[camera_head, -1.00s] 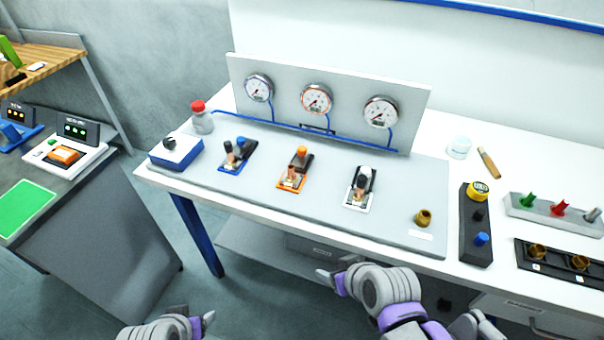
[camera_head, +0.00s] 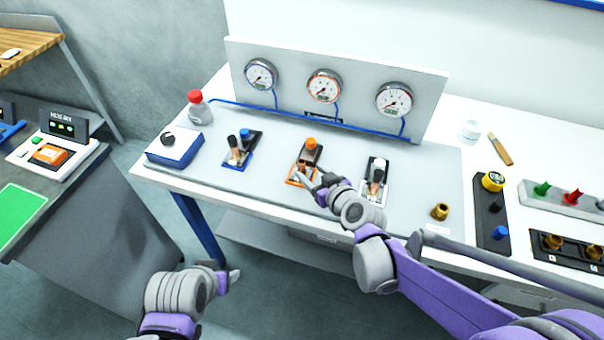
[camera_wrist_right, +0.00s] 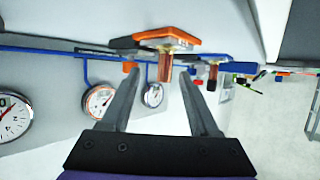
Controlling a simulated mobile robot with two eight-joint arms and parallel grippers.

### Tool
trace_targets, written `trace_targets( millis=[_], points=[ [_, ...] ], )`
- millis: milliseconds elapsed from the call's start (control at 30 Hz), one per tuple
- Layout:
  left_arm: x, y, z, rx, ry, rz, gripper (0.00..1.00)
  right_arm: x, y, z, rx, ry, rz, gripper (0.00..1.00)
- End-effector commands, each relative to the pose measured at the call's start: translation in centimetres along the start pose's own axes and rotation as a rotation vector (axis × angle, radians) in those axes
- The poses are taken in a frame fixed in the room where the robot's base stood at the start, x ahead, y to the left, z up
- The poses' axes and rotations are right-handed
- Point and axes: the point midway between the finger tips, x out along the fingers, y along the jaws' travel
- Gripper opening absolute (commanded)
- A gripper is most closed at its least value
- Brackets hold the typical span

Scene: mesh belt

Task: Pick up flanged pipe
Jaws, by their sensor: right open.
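A copper pipe piece stands on the orange-edged station (camera_head: 300,178) in the middle of the grey bench plate. In the right wrist view this copper piece (camera_wrist_right: 165,68) hangs from the orange plate, as the view is inverted, and lies between and beyond my fingertips. My right gripper (camera_head: 318,186) is open and close to the piece; it also shows in the wrist view (camera_wrist_right: 159,78). I see no clear contact. A short brass flanged fitting (camera_head: 440,211) stands on the plate's right end. I cannot tell which is the flanged pipe. My left gripper (camera_head: 234,280) is low in front of the bench.
Similar stations with blue (camera_head: 238,160) and white (camera_head: 374,182) bases flank the orange one. A gauge panel (camera_head: 420,85) stands behind. A blue-white box (camera_head: 174,147) and red-capped bottle (camera_head: 197,108) are left; a black control strip (camera_head: 490,225) is right.

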Motion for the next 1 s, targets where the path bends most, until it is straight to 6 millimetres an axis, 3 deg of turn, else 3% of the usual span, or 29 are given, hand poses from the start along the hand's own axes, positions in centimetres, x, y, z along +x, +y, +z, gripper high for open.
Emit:
trace_targets(
  millis=[333,667,1000],
  points=[
    [0.1,0.0,0.1,0.0,-0.001,0.0,0.65,4.5,-0.8,-0.5,0.0,0.0,-0.002,0.62],
    [0.1,0.0,0.1,0.0,-0.001,0.0,0.65,5.2,-0.8,-0.5,0.001,0.0,-0.001,0.62],
    [0.1,0.0,0.1,0.0,-0.001,0.0,0.65,5.2,-0.8,-0.5,0.001,0.0,-0.001,0.02]
  ],
)
